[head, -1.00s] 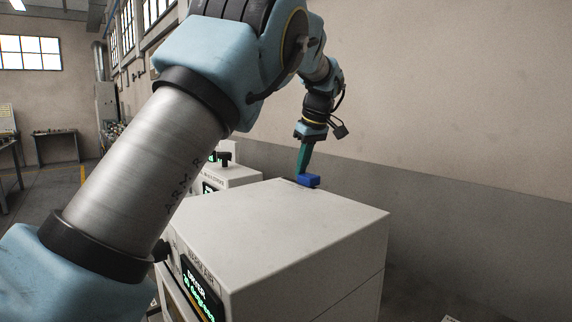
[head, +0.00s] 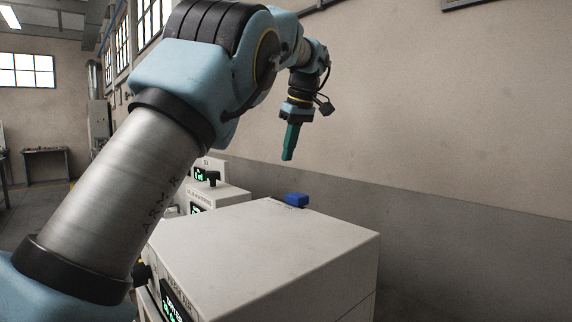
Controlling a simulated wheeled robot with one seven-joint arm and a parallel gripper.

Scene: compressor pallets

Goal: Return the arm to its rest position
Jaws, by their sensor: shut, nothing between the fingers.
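My arm reaches up from the lower left of the head view and bends over toward the middle. My gripper (head: 289,156), with green fingers pointing down, hangs in the air above the far edge of a white machine cabinet. The fingers are together and hold nothing. A small blue block (head: 297,200) sits on the back edge of the cabinet top, below the gripper and apart from it.
The white cabinet (head: 290,240) with a lit green display fills the lower middle. Smaller white units (head: 222,193) with displays stand behind it, partly hidden by my arm. A bare wall (head: 450,120) runs along the right. A workbench (head: 46,165) stands far left.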

